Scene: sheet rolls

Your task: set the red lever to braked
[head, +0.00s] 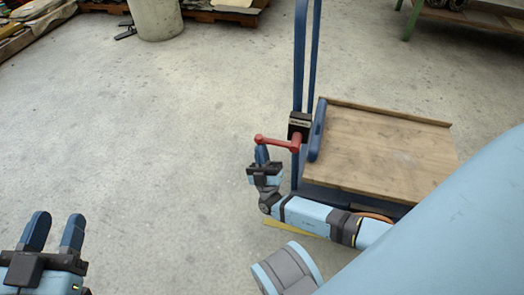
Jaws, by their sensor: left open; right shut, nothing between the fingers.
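The red lever (276,143) is mounted at a black labelled box (299,124) on the blue upright of a cart. Its arm points left from the pivot, close to level, and ends in a rounded knob. My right gripper (262,152) is shut with nothing in it, right at the lever's knob end and just below it. I cannot tell whether the fingers touch the lever. My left gripper (53,232) is open and empty at the lower left, far from the lever. The writing on the box is too small to read.
The cart has a wooden deck (385,150) with raised edges and a blue frame. A grey cylinder (157,18) stands at the back left, near pallets (225,12). A green-legged bench (470,18) is at the back right. The concrete floor left of the cart is clear.

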